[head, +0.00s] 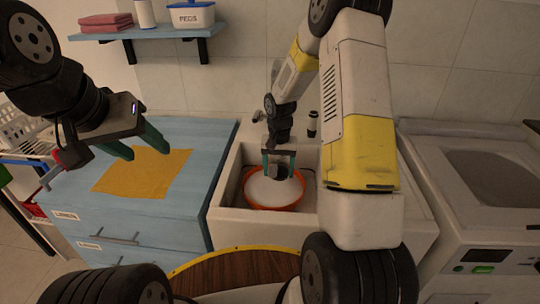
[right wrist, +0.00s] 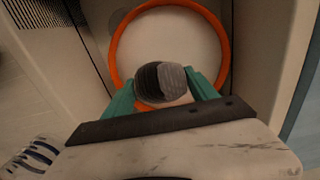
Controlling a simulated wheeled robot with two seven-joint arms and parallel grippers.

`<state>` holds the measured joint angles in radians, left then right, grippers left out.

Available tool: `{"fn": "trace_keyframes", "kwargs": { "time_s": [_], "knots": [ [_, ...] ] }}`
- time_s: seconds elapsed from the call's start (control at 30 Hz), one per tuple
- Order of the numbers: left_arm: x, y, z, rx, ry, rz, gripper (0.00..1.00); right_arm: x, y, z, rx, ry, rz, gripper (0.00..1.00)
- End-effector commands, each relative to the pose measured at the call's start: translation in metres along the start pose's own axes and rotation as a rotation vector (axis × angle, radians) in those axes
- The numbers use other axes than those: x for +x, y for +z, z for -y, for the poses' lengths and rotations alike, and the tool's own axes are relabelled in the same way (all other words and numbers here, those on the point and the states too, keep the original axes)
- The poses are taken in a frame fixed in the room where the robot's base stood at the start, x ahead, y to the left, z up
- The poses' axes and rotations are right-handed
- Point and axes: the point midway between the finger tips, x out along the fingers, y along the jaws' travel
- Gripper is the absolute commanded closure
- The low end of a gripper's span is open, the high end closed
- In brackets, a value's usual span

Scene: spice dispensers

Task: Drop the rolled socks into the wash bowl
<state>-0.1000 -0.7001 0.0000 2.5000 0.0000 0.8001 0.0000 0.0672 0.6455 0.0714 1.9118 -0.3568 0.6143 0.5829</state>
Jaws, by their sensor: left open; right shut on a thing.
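The wash bowl (head: 262,207) has an orange rim and a pale inside, and it sits in the white sink. It also shows in the right wrist view (right wrist: 114,52). My right gripper (head: 279,170) is shut on the rolled socks (right wrist: 161,82), a grey striped roll with a dark part, and holds them over the bowl. In the head view the socks (head: 281,172) show small and dark between the fingers. My left gripper (head: 140,145) is open and empty above the blue cabinet top, over the yellow cloth.
The yellow cloth (head: 143,172) lies flat on the blue cabinet (head: 208,134). The white sink (head: 225,222) has raised walls around the bowl. A dark bottle (head: 312,125) stands at its back. A washing machine (head: 470,190) stands at right. A shelf (head: 150,32) hangs upper left.

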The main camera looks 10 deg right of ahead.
Motion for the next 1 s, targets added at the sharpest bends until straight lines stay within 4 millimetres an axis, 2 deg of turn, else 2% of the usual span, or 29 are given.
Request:
{"fn": "trace_keyframes", "kwargs": {
  "time_s": [0.07, 0.1, 0.2, 0.57, 1.0],
  "knots": [
    [0.0, 0.0, 0.0, 0.0, 0.0, 0.0, 0.45, 0.0, 0.0, 0.0, 0.0, 0.0, 0.0, 0.73],
    [0.0, 0.0, 0.0, 0.0, 0.0, 0.0, 0.45, 0.0, 0.0, 0.0, 0.0, 0.0, 0.0, 0.27],
    [0.0, 0.0, 0.0, 0.0, 0.0, 0.0, 0.45, 0.0, 0.0, 0.0, 0.0, 0.0, 0.0, 0.08],
    [0.0, 0.0, 0.0, 0.0, 0.0, 0.0, 0.45, -0.004, -0.001, 0.0, 0.0, 0.0, -0.002, 0.08],
    [0.0, 0.0, 0.0, 0.0, 0.0, 0.0, 0.45, -0.069, -0.001, 0.001, -0.001, -0.001, -0.003, 0.08]
  ]
}}
